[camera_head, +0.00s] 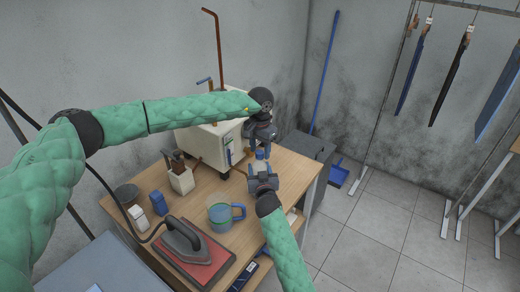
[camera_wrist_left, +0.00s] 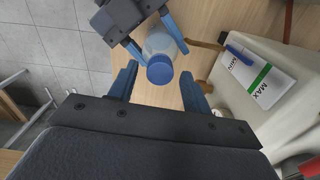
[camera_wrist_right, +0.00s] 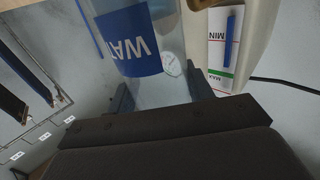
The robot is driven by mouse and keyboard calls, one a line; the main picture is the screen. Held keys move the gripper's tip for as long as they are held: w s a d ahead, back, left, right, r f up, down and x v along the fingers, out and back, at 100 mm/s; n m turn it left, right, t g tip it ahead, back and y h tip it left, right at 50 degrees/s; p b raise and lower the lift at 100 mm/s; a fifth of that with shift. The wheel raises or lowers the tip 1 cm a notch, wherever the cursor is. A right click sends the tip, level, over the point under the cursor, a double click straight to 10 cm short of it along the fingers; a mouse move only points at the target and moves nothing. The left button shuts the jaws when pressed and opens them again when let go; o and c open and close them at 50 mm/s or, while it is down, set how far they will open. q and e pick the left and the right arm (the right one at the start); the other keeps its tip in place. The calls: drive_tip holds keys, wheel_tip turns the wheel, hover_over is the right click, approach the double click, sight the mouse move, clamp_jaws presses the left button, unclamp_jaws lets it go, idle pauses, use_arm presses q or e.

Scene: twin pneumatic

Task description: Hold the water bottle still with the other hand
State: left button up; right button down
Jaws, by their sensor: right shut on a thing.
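The water bottle (camera_head: 260,165) stands near the right edge of the wooden table, clear with a blue cap (camera_wrist_left: 160,69). Its blue label (camera_wrist_right: 132,42) with white letters fills the upper part of the right wrist view. My right gripper (camera_head: 261,176) is shut on the bottle's body from the front. My left gripper (camera_head: 260,143) is above the bottle, pointing down. In the left wrist view its blue fingers are apart, one on each side of the cap, with nothing gripped. Whether they touch the cap cannot be told.
A cream-coloured tank (camera_head: 215,143) with a MIN/MAX gauge stands close to the bottle's left. The table's right edge is near the bottle.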

use_arm(q)
drive_tip(key=shift+r, duration=2.2)
drive_tip(key=shift+c, duration=0.4)
